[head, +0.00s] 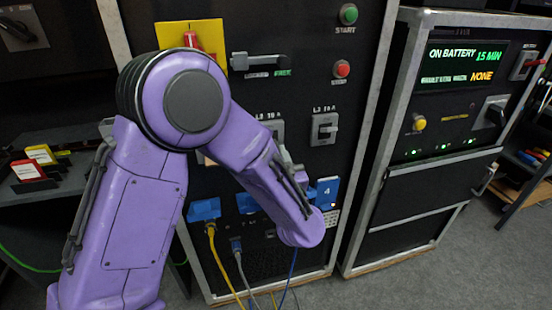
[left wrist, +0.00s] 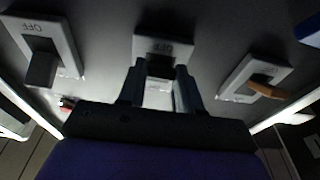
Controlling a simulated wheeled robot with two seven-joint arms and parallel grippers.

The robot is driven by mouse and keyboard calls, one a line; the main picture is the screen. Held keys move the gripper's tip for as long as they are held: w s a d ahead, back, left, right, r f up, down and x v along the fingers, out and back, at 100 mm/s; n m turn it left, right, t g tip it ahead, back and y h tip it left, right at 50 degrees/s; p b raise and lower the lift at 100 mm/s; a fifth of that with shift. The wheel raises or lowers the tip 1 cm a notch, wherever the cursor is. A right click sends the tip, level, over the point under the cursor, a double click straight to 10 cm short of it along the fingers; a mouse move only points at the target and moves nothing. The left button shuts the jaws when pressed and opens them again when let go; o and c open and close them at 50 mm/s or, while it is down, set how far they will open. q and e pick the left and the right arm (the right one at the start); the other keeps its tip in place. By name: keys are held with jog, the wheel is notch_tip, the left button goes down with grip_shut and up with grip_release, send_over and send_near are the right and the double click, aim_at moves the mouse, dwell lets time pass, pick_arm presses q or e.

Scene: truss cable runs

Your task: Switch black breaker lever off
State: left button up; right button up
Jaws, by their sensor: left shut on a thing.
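The black breaker lever (left wrist: 160,66) sits on the middle switch plate in the left wrist view, whose OFF marking appears upside down. My left gripper (left wrist: 160,92) has a finger on each side of this lever and is shut on it. In the head view my purple left arm covers most of this breaker, with only part of its plate (head: 276,130) showing; the fingertips are hidden there. My right gripper is not in view.
A grey-lever breaker (left wrist: 42,70) and an orange-lever breaker (left wrist: 265,88) flank the middle one closely. Green (head: 348,14) and red (head: 342,69) buttons are above. Yellow (head: 222,262), grey and blue cables hang below. A second cabinet (head: 440,170) stands at the right.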

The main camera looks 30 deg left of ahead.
pick_arm(q)
jog(key=o, duration=1)
jog(key=shift+o, duration=0.2)
jog(key=shift+s+d, duration=0.1)
jog(key=v, duration=1)
jog(key=shift+s+b, duration=0.25)
jog(key=shift+b, duration=0.05)
jog(key=shift+d, duration=0.1)
